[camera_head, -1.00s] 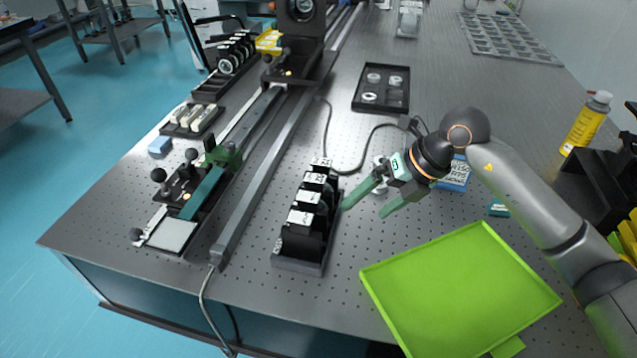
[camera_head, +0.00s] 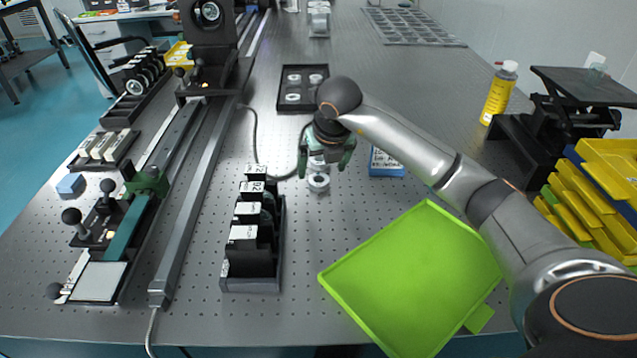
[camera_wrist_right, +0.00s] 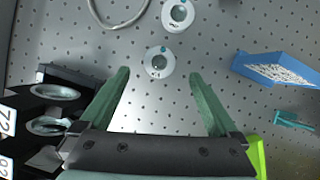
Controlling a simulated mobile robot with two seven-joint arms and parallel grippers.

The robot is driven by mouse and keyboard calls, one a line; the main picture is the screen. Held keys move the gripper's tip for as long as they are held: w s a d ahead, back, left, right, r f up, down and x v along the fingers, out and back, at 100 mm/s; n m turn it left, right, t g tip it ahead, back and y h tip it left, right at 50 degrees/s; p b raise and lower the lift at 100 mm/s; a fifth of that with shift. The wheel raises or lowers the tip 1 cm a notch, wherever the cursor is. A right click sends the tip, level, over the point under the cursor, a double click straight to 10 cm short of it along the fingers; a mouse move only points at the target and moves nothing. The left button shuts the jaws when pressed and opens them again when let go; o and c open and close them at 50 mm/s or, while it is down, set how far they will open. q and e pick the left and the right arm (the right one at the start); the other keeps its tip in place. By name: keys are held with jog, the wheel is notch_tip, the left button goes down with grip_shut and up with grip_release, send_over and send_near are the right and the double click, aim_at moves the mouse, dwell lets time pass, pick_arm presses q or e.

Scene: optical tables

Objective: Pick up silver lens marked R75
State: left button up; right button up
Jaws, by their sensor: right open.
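Two silver round lenses lie on the perforated table near my right gripper. In the right wrist view the nearer lens (camera_wrist_right: 159,62) lies just ahead of the fingertips, roughly centred between them, and the other lens (camera_wrist_right: 177,14) is farther off. Their small markings are too small to read, so I cannot tell which is R75. In the head view one lens (camera_head: 318,181) shows just below my right gripper (camera_head: 323,170); the other is partly hidden by it. My right gripper (camera_wrist_right: 158,76) is open and empty, pointing down above the table. My left gripper is not in view.
A black rack (camera_head: 252,283) of labelled mounts stands left of the gripper. A blue labelled block (camera_head: 386,162) lies to the right, a green tray (camera_head: 415,270) in front. A black tray (camera_head: 303,75) with round parts lies behind, near a cable (camera_head: 256,145).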

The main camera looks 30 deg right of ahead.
aim_at(320, 180)
jog(key=x, duration=0.4)
jog(key=shift+f, duration=0.4)
jog(key=shift+r, duration=0.1)
jog(key=c, duration=1.5)
jog(key=shift+o, duration=0.2)
